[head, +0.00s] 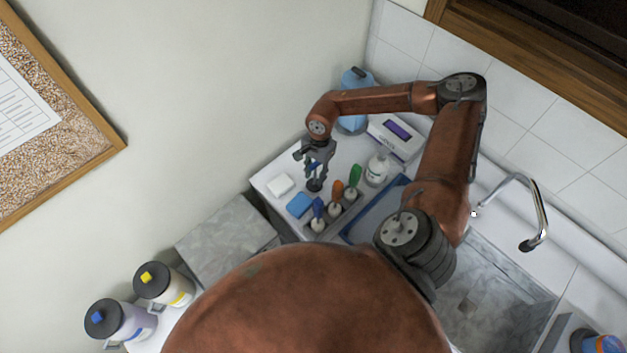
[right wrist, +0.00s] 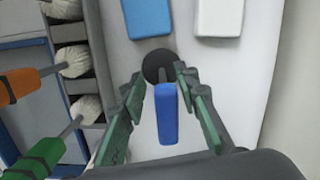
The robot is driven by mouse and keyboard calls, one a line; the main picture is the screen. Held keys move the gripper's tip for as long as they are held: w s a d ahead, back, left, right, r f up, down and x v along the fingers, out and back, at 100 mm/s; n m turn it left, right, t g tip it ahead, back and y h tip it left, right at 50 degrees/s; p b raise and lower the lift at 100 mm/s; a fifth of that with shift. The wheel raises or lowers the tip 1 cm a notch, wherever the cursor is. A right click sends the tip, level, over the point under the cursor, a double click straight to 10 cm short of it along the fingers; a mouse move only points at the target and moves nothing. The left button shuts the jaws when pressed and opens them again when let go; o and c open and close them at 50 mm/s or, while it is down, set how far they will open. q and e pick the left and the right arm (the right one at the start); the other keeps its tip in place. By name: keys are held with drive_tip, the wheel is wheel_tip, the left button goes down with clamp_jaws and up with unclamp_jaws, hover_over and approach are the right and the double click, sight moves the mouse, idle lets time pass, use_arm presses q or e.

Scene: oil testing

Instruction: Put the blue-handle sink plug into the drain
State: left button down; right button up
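The sink plug is a black disc (right wrist: 159,66) with an upright blue handle (right wrist: 167,115), standing on the white counter. In the head view its black disc (head: 314,186) shows just below my right gripper (head: 317,168). In the right wrist view my right gripper (right wrist: 160,76) is open, with one finger on each side of the blue handle and visible gaps between. The handle is not clasped. The grey stone-like sink (head: 492,308) is at the right, partly covered by my right arm. I cannot make out the drain. My left gripper is out of view.
A caddy of brushes with blue, orange (head: 337,188) and green handles stands close beside the plug. A blue sponge (head: 299,205) and a white block (head: 280,185) lie on the other side. A white bottle (head: 377,168), a blue tray (head: 365,222) and the tap (head: 535,215) are further right.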

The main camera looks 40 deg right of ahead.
sight(314, 185)
drive_tip(key=f, duration=0.3)
drive_tip(key=shift+a+f, duration=0.25)
drive_tip(key=shift+f, duration=0.05)
drive_tip(key=shift+c, duration=0.4)
clamp_jaws()
